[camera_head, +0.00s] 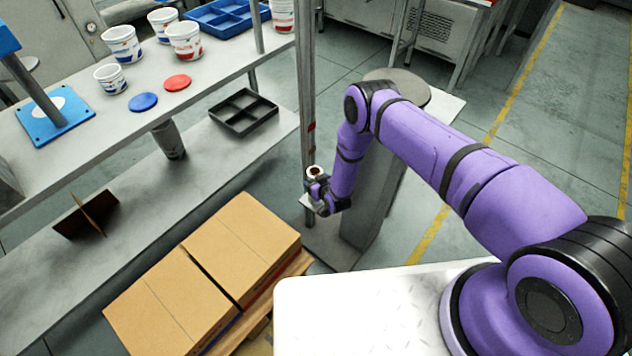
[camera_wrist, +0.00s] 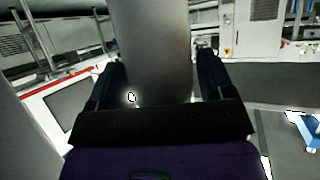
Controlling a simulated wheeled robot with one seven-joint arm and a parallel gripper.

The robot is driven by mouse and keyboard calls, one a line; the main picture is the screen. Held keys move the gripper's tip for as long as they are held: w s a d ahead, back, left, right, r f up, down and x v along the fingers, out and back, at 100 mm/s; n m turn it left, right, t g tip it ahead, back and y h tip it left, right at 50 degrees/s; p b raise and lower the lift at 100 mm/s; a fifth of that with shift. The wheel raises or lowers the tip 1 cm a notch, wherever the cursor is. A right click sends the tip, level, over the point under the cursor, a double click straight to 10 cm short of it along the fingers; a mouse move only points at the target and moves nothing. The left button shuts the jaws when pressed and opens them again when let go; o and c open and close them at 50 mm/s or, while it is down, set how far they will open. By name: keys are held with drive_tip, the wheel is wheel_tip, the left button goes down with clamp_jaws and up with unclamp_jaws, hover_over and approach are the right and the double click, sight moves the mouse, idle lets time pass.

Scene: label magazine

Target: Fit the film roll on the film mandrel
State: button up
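The film roll (camera_head: 314,172) is a pale roll with a brown core opening, seen end-on at my gripper (camera_head: 319,190) in the head view. In the wrist view it appears as a broad grey cylinder (camera_wrist: 155,50) between the two fingers of my gripper (camera_wrist: 160,82). The fingers lie along both its sides, and it seems held, roughly upright. My gripper is beside a tall grey post (camera_head: 306,90), above the floor. I cannot clearly make out the film mandrel; my arm covers part of the grey machine behind the gripper.
A grey round plate (camera_head: 412,92) sits behind my arm. Cardboard boxes (camera_head: 240,245) stand on a pallet in front of the gripper. At left, a shelf (camera_head: 215,75) carries tubs, lids and a blue tray (camera_head: 215,18); a black tray (camera_head: 244,112) lies lower. Open floor is at right.

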drive_tip(key=shift+o, duration=1.2)
drive_tip(key=v, duration=1)
drive_tip(key=shift+s+r, duration=0.2)
drive_tip(key=shift+s, duration=0.15)
drive_tip(key=shift+d, duration=0.1)
